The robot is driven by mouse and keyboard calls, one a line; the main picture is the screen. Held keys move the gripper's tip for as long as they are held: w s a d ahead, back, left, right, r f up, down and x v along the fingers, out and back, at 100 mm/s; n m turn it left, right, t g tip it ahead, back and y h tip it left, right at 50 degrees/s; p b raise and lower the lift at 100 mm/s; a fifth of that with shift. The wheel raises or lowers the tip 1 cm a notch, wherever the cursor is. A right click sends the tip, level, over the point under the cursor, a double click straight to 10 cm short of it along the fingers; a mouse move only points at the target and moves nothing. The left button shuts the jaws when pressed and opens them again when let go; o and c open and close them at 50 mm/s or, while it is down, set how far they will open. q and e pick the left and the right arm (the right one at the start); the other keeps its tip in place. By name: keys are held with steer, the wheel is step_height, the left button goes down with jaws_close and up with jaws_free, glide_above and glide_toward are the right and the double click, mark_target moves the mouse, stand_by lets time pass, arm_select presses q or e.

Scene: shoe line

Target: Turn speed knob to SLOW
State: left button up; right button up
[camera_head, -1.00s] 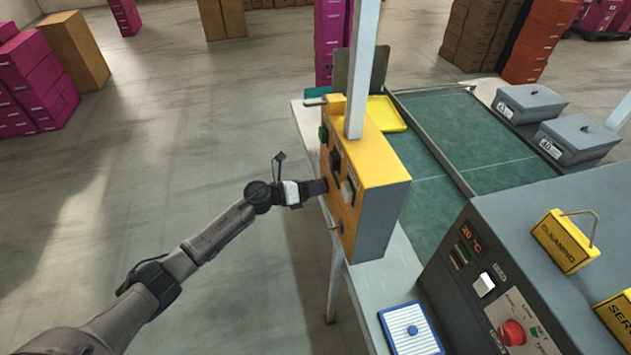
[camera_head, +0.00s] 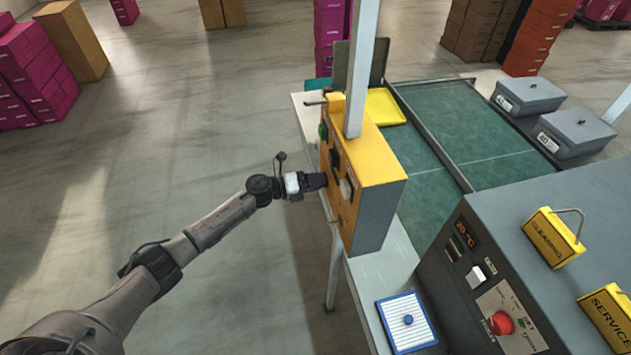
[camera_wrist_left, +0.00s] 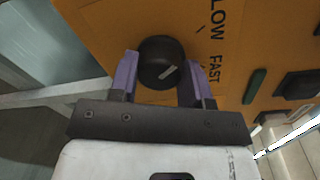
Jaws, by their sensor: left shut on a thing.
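The black round speed knob (camera_wrist_left: 161,63) sits on the yellow control box (camera_head: 368,163), which also fills the upper part of the left wrist view (camera_wrist_left: 115,22). My left gripper (camera_head: 322,180) reaches the box's front face from the left. In the left wrist view its two purple fingers (camera_wrist_left: 158,75) are shut on the knob, one on each side. The knob's pale pointer line lies at its lower right, toward the label side. A sideways label reads "FAST", with a partly cut-off "LOW" above it. In the head view the gripper hides the knob. My right gripper is not in view.
The box face also carries a green button (camera_head: 323,132), a black control (camera_head: 335,159) and a pale switch (camera_head: 346,190). A grey machine (camera_head: 530,240) with a red button stands at right. A blue-and-white pad (camera_head: 407,322) lies on the table.

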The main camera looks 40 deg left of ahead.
arm_select(q)
steer(key=shift+f, duration=0.2)
steer(key=o, duration=0.9)
steer(key=shift+w+r, duration=0.1)
steer(key=shift+r, duration=0.05)
steer(key=b+v, duration=0.1)
steer(key=v, duration=1.2)
steer(key=shift+s+a, duration=0.2)
steer(key=shift+s, duration=0.15)
